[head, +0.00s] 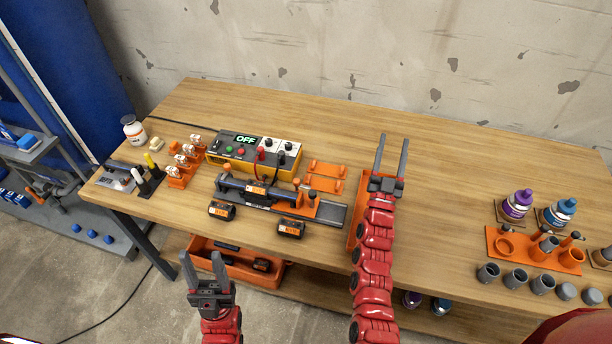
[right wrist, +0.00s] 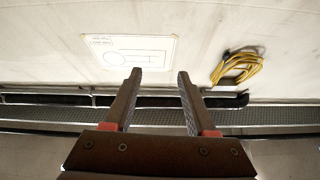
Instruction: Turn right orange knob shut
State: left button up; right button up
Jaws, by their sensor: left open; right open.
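A dark pipe (head: 282,193) lies in a fixture on a grey rail (head: 330,213) at the middle of the table. Orange knobs stand near its ends, a left one (head: 227,167) and a right one (head: 297,182); how far either is turned is too small to tell. My right gripper (head: 393,143) is open and empty, right of the fixture and apart from it. In the right wrist view its fingers (right wrist: 158,85) are apart, with no knob in sight. My left gripper (head: 202,260) is open and empty in front of the table, left of the fixture.
A yellow test box (head: 228,153) reading OFF stands behind the pipe. Two black couplings (head: 222,210) (head: 291,228) lie in front. Orange holders (head: 326,168) lie behind right. Bottles (head: 518,204) and cups stand far right. The table behind my right gripper is clear.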

jog(key=w+a+f+n+g+y, duration=0.15)
jog(key=w+g+y, duration=0.3)
jog(key=w, duration=0.85)
jog(key=w+a+n+g+y, duration=0.3)
jog(key=w+a+n+y, duration=0.1)
jog(key=w+a+y, duration=0.1)
notch_tip(320, 180, up, 4)
jog(key=n+g+y+p, duration=0.1)
jog(key=n+g+y, duration=0.2)
jog(key=n+g, duration=1.15)
send_over(298, 181)
jog(key=s+d, duration=0.2)
jog(key=d, duration=0.5)
jog(key=m, duration=0.1)
jog(key=p+x, duration=0.4)
jog(key=x, duration=1.3)
jog(key=shift+f, duration=0.1)
